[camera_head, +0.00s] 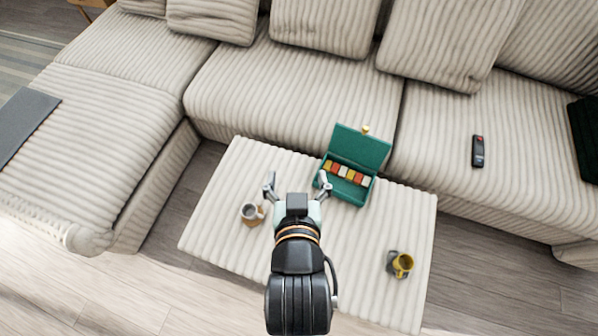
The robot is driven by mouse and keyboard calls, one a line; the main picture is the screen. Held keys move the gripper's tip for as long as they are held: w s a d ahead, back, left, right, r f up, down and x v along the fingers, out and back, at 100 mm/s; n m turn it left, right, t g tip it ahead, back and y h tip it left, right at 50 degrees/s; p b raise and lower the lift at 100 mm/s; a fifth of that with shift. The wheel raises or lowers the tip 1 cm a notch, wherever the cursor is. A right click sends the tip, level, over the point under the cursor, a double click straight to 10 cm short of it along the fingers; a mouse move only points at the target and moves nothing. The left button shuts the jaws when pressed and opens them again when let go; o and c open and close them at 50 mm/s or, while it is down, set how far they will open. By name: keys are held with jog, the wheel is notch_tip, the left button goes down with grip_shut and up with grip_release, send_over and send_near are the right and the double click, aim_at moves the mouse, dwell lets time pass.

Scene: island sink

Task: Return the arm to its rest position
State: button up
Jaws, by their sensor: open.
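My gripper (296,184) is open, with its two fingers spread apart and nothing visible between them. It is seen from above, over the middle of a ribbed cream ottoman (215,207). My arm runs from the bottom edge of the view up to it and hides part of the ottoman. The right finger appears close to the near left side of an open green box (362,148); I cannot tell whether they touch.
The box holds a row of colored items. A cream sofa (270,95) wraps behind and left. A dark remote (478,152) lies on its right seat.

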notch_tip(320, 180, up, 44)
jog(key=p, duration=4.4)
jog(key=shift+d, duration=0.15)
jog(key=shift+r, duration=0.1)
